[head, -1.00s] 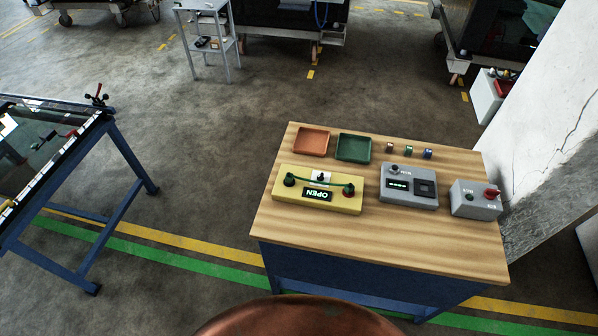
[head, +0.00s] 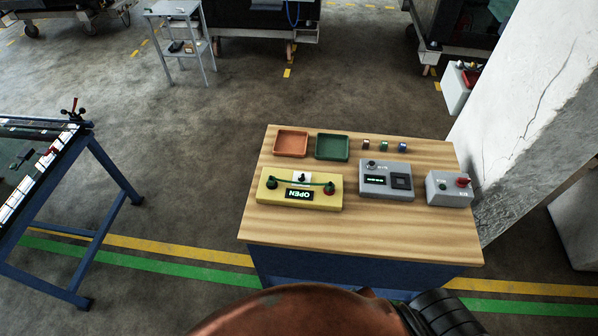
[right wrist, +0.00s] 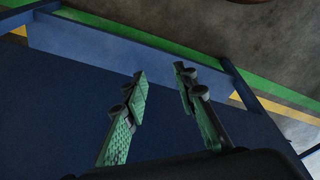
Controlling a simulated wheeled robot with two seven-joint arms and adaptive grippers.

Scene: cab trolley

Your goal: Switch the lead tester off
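The yellow tester box (head: 265,193) lies on the front left of the wooden bench top (head: 350,240). A green lead (head: 290,183) runs across it between two dark plugs. Its display (head: 299,195) reads OPEN, upside down in the picture. A small dark switch (head: 302,178) stands on a white plate behind the display; its on/off position is too small to tell. My right gripper (right wrist: 160,76) is open and empty in the right wrist view, apart from the box, with the bench's blue side before it. My left gripper is not in view.
A grey box with a lit display (head: 386,181) and a grey box with a red knob (head: 449,191) stand right of the tester. An orange tray (head: 291,144), a green tray (head: 332,148) and small blocks lie behind. A white pillar (head: 530,110) rises at right.

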